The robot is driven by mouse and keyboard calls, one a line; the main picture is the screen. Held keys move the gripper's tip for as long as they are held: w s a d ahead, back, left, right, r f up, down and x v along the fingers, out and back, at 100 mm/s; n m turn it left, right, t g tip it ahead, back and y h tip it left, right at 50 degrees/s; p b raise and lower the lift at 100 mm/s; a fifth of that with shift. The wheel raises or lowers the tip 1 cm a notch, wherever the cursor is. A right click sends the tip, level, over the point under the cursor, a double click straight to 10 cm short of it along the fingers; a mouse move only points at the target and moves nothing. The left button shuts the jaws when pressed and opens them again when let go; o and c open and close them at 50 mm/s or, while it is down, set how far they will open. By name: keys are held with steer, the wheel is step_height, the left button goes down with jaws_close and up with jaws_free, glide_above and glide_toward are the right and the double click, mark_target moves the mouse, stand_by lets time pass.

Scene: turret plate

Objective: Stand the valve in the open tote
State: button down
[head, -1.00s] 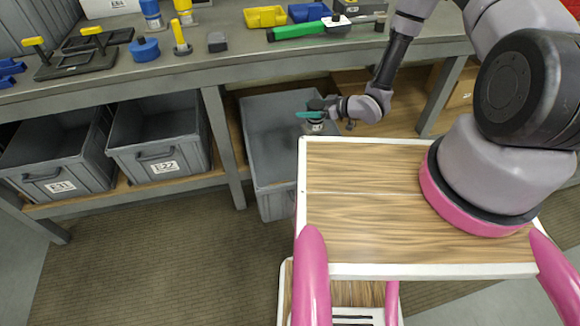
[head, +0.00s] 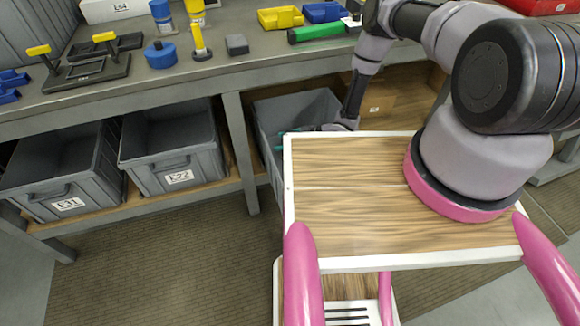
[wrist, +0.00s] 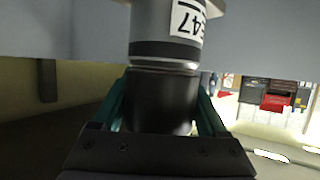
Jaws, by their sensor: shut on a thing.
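The valve (wrist: 163,95) is a dark grey cylinder with a pale ring and a white label reading E47, which appears upside down in the wrist view. My gripper (wrist: 160,112) is shut on it, with one teal finger on each side. In the head view the gripper is low at the open tote (head: 262,128), a grey box on the lower shelf. Only bits of teal finger show there. The valve is hidden in that view behind the edge of my wooden top. Whether it touches the tote floor cannot be seen.
Two more grey totes, E31 (head: 66,203) and E22 (head: 180,176), stand on the shelf to the left. A bench leg (head: 240,150) stands just left of the open tote. The bench top (head: 200,72) overhangs it. A cardboard box (head: 395,95) is to the right.

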step_height(320, 180, down, 15)
steer(key=shift+r, duration=0.15)
stand_by(0.4)
jaws_free()
steer(key=shift+d, duration=0.1)
steer(key=v, duration=0.7)
steer(key=shift+d, duration=0.15)
